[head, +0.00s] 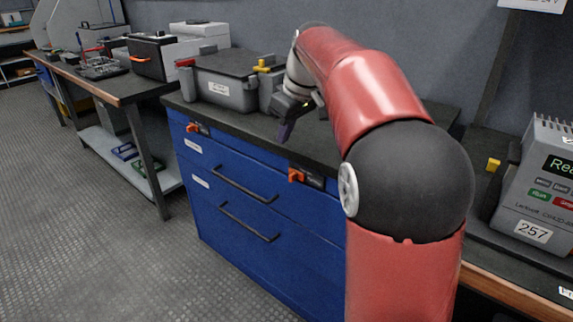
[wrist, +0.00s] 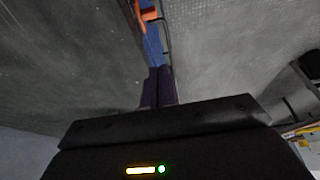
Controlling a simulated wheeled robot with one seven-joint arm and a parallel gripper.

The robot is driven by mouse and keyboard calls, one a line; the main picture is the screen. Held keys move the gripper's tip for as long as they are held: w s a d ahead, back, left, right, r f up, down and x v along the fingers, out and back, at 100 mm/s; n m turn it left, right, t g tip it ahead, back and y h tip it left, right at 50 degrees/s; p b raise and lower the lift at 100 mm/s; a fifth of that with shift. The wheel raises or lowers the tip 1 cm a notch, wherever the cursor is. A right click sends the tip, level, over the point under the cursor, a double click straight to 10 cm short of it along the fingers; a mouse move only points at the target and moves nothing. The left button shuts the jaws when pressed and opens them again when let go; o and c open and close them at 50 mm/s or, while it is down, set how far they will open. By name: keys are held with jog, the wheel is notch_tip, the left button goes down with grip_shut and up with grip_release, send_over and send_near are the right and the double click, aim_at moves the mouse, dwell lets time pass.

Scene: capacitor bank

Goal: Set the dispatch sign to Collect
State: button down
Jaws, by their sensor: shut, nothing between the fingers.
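I cannot pick out a dispatch sign or the word Collect in either view. My gripper (head: 285,131) is over the front part of the dark worktop of the blue drawer cabinet, pointing down. Its dark purple fingers (wrist: 159,86) are together in the wrist view, with nothing between them. The wrist view looks down past the worktop to an orange catch (wrist: 148,14) and a strip of the blue front. My red arm hides part of the worktop and the cabinet's right side in the head view.
The blue cabinet (head: 225,205) has two black bar handles and orange catches (head: 296,175). A grey lidded case (head: 225,90) with a yellow part stands behind my gripper. The floor (head: 90,245) at left is clear.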

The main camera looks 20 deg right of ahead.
aim_at(307, 177)
jog(key=b+x, duration=0.1)
jog(key=x, duration=0.8)
jog(key=shift+w+a+f, duration=0.1)
jog(key=shift+f, duration=0.3)
jog(key=shift+s+d+f, duration=0.15)
jog(key=shift+s+d, duration=0.75)
jog(key=shift+s, duration=0.35)
jog(key=shift+s+d, duration=0.25)
jog(key=shift+s, duration=0.05)
jog(key=shift+s+d+b, duration=0.45)
jog(key=shift+s+d, duration=0.35)
jog(key=shift+s, duration=0.35)
jog(key=shift+s+d+b, duration=0.45)
jog(key=shift+s+d, duration=0.4)
jog(key=shift+s, duration=0.25)
